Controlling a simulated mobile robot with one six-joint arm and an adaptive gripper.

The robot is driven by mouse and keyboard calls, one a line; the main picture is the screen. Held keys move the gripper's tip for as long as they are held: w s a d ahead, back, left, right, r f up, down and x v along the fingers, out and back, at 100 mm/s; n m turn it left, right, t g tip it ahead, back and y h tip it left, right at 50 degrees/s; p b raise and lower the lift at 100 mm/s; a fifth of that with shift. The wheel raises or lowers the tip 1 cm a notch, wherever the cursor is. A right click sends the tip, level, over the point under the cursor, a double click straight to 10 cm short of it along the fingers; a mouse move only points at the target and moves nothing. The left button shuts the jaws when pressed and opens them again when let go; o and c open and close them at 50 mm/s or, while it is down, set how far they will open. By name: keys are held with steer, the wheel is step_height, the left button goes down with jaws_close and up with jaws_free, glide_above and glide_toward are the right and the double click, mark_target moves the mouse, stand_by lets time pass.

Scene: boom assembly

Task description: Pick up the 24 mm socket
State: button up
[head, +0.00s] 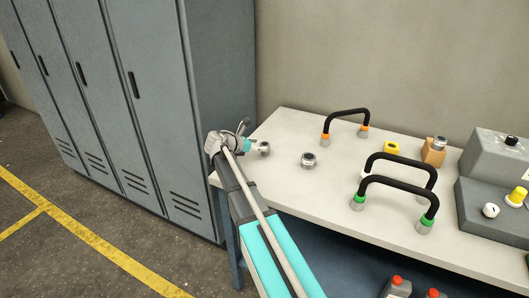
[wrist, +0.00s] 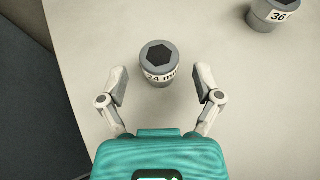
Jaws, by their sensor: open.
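The 24 mm socket (wrist: 157,64) is a short grey metal cylinder with a dark hexagonal hole on top and a white label band. It stands upright on the table near its left end. In the wrist view it sits just beyond and between the fingertips of my gripper (wrist: 160,82), with clear space on both sides. My gripper is open and empty. In the head view the socket (head: 264,147) is close beside my gripper (head: 247,134), at its right. Part of its label is cut off from view by its curve.
The socket marked 36 (wrist: 273,13) stands upright to the right, also in the head view (head: 308,160). Black handles with orange (head: 347,113) and green (head: 398,187) ends stand farther right. Grey lockers (head: 150,90) rise at the left. The table surface (head: 285,190) between is clear.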

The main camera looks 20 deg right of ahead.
mark_target(268, 146)
steer(key=shift+d, duration=0.1)
stand_by(0.3)
steer(key=b+x, duration=0.1)
steer(key=x, duration=0.1)
steer(key=b+x, duration=0.1)
steer(key=x, duration=0.1)
steer(key=shift+f, duration=0.4)
steer(key=shift+d+f, duration=0.1)
steer(key=shift+d, duration=0.25)
jaws_close()
stand_by(0.5)
